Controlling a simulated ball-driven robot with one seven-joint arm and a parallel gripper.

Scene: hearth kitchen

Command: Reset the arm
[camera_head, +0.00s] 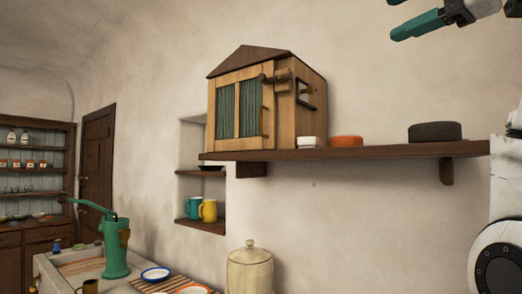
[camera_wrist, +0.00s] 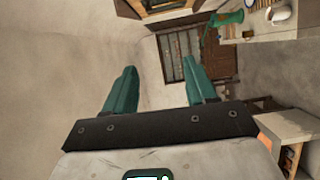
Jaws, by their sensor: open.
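My gripper (camera_wrist: 160,85) shows in the wrist view with its two teal fingers spread apart and nothing between them. In the head view, part of my gripper shows at the top right, with a teal finger (camera_head: 418,25) cut by the frame's edge. It is up in the air, above and to the right of the wall shelf, touching nothing. The lower part of my arm shows at the right edge of the head view; the middle of the arm is out of the picture.
A wall shelf (camera_head: 400,153) bears a wooden cabinet (camera_head: 238,110), a white dish (camera_head: 311,141), an orange dish (camera_head: 346,142) and a dark round dish (camera_head: 435,132). A green pump (camera_head: 115,250) and a lidded jar (camera_head: 250,270) stand below. The wall between shelf and gripper is bare.

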